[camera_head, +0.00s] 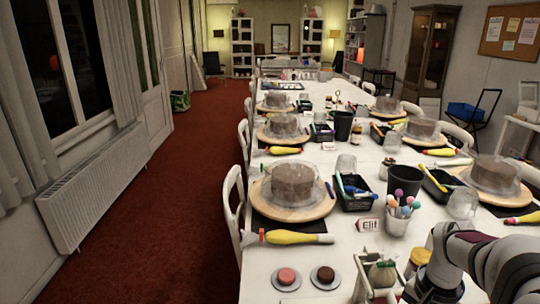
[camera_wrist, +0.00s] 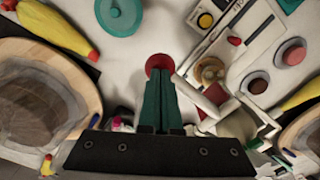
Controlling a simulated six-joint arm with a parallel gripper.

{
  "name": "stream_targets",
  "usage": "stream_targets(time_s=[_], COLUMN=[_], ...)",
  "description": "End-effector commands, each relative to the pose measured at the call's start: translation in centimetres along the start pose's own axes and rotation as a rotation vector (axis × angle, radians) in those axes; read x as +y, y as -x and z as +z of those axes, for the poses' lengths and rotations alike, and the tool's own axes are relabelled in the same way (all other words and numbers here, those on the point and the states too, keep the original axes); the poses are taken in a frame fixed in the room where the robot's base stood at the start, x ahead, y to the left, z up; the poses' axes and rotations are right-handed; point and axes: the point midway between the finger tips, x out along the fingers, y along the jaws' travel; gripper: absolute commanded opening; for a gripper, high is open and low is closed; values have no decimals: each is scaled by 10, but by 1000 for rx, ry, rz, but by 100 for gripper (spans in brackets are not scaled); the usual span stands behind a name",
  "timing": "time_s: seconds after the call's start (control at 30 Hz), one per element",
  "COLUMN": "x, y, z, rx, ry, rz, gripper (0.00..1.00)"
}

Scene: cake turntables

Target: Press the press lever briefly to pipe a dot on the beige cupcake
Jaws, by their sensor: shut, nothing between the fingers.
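My gripper (camera_wrist: 160,90) is shut and empty, its green fingers together in the wrist view. Their tips overlap the lower edge of a round red piece (camera_wrist: 158,64); I cannot tell if they touch it. A white bar (camera_wrist: 196,96), seemingly the press lever, runs beside it. The white press frame (camera_wrist: 190,47) stands to the right. A round tan thing (camera_wrist: 209,69) shows inside the frame; I cannot tell whether it is the beige cupcake or the piping bag. In the head view a beige and green shape (camera_head: 382,274) shows in the frame; my arm is right of it.
A pink cupcake (camera_head: 287,276) and a brown cupcake (camera_head: 325,274) sit on saucers left of the press. A covered cake (camera_head: 293,184) stands farther back.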

Motion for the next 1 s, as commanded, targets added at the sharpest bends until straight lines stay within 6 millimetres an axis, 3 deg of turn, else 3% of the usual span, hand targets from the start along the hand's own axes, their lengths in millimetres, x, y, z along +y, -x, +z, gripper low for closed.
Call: stream_targets(time_s=[1.0], x=[0], y=[-30], z=[0], rx=[-2], ry=[0], rz=[2], gripper=[0])
